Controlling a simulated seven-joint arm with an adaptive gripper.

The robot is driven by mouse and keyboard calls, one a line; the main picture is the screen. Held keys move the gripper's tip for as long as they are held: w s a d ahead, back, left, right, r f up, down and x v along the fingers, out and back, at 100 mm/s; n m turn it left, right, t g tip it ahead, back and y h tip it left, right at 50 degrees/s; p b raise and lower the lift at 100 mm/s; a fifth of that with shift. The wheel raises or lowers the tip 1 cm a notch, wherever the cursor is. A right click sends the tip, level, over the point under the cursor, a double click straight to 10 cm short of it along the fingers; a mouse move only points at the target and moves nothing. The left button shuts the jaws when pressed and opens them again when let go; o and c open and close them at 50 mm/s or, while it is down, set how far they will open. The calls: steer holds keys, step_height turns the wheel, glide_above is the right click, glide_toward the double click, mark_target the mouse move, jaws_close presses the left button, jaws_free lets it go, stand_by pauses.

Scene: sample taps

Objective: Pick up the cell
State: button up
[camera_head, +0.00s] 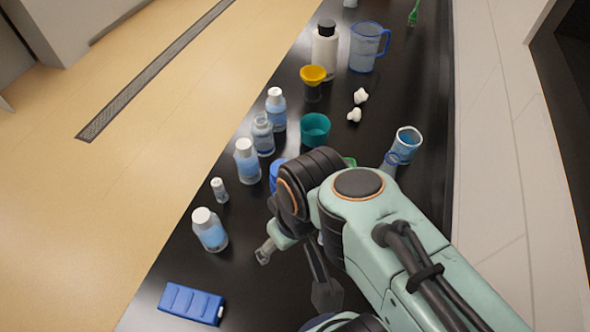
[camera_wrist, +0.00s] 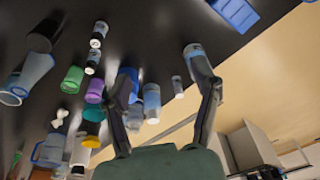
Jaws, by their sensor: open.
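I take the cell to be the small pale cylinder with a white top (camera_head: 219,190) standing on the black bench between two white-capped bottles; I cannot be sure of this. It also shows in the wrist view (camera_wrist: 177,87), small and between the two fingers in the picture, apart from both. My gripper (camera_wrist: 166,88) is open and empty, its dark fingers spread wide. In the head view my arm covers much of the gripper and the bench behind it.
White-capped bottles (camera_head: 209,231) (camera_head: 247,162) stand on either side. A blue case (camera_head: 192,303) lies at the near edge. A teal cup (camera_head: 315,129), yellow funnel (camera_head: 313,75) and jug (camera_head: 368,47) stand farther back. The bench's left edge is close to the small cylinder.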

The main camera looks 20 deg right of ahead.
steer(key=w+d+f+t+h, duration=0.1)
steer(key=w+d+f, duration=0.2)
steer(key=w, duration=0.2)
steer(key=w+d+f+t, duration=0.1)
steer(key=w+d+f, duration=0.2)
steer(key=w, duration=0.3)
steer(key=s+d+f+m+g, duration=0.1)
steer(key=d+f, duration=0.1)
steer(key=f, duration=0.2)
steer(key=s+d+f+m+g, duration=0.1)
steer(key=s+d+f, duration=0.1)
steer(key=f, duration=0.2)
steer(key=s+d+f+m+g, duration=0.1)
steer(key=d+f+g, duration=0.1)
steer(key=f, duration=0.2)
steer(key=shift+s+d, duration=0.1)
steer(key=shift+s, duration=0.05)
steer(key=shift+s+d+f+m, duration=0.1)
steer(key=shift+f+m, duration=0.2)
step_height(320, 180, down, 6)
steer(key=shift+f, duration=0.1)
jaws_close()
